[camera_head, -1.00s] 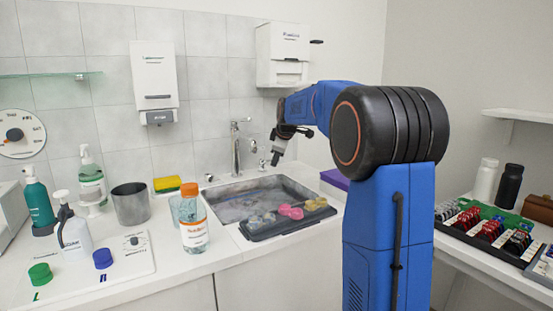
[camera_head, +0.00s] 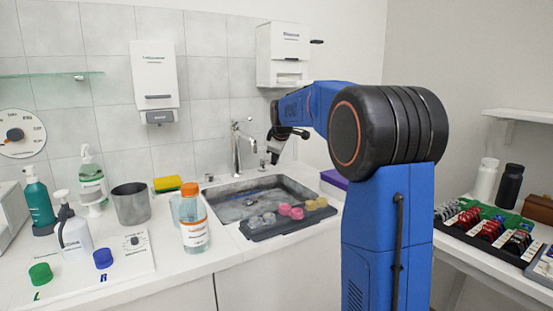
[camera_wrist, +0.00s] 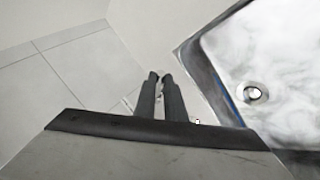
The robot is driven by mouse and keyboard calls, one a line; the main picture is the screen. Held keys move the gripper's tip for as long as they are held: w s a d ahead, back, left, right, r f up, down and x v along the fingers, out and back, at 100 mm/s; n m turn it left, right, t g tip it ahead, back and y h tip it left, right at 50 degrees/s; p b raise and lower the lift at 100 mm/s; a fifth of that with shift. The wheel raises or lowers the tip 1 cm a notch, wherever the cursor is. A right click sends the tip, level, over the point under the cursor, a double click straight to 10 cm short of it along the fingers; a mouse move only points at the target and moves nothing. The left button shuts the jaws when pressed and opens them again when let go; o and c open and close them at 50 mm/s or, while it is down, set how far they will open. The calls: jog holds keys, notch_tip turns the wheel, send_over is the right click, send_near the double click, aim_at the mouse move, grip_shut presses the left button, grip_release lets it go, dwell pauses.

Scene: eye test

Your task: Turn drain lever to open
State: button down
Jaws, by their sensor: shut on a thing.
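The sink (camera_head: 222,191) is set in the white counter, with a chrome faucet (camera_head: 237,150) behind it. My gripper (camera_head: 274,158) is at the back right of the sink, pointing down. A small chrome fitting, seemingly the drain lever (camera_head: 263,162), stands at its fingertips. In the wrist view my gripper's two dark fingers (camera_wrist: 160,76) are close together, shut on a thin part mostly hidden between them, seemingly the lever. The round metal drain (camera_wrist: 253,93) shows in the pale, cloudy-looking basin to the right. The lever's angle cannot be told.
A dark tray (camera_head: 258,235) with small pink, yellow and clear pieces lies across the sink's front. An orange-capped bottle (camera_head: 195,236) stands left of it. A yellow-green sponge (camera_head: 167,184) and a grey cup (camera_head: 131,206) are further left. A purple block (camera_head: 334,179) lies right.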

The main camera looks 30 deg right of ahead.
jog(key=shift+s+a+m+h, duration=0.2)
jog(key=shift+a+m+h, duration=0.5)
jog(key=shift+m, duration=0.3)
jog(key=shift+g, duration=0.3)
jog(key=c, duration=1.8)
grip_release()
jog(key=v, duration=1.7)
jog(key=shift+s, duration=0.25)
